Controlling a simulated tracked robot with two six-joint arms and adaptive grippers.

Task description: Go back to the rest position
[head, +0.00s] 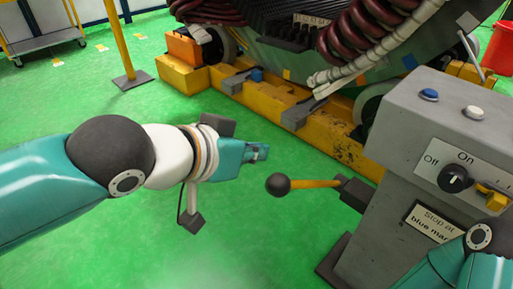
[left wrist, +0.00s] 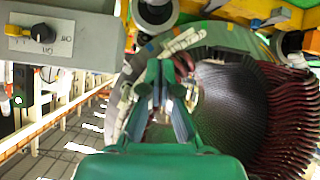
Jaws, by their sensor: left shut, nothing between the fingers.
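My left gripper (head: 260,152) is in the middle of the head view, above the green floor. It is shut and empty, just left of the black ball-ended lever (head: 278,185) and apart from it. In the left wrist view my left gripper's fingers (left wrist: 166,88) point toward the big stator (left wrist: 235,95). Part of my right arm shows at the lower right of the head view; its gripper is out of view.
The grey control box (head: 390,190), with an On/Off knob (head: 454,178) and blue and white buttons, stands at the right. Behind is the stator (head: 300,32) on a yellow base (head: 330,128). A yellow post (head: 121,45) and a cart (head: 45,42) stand at upper left.

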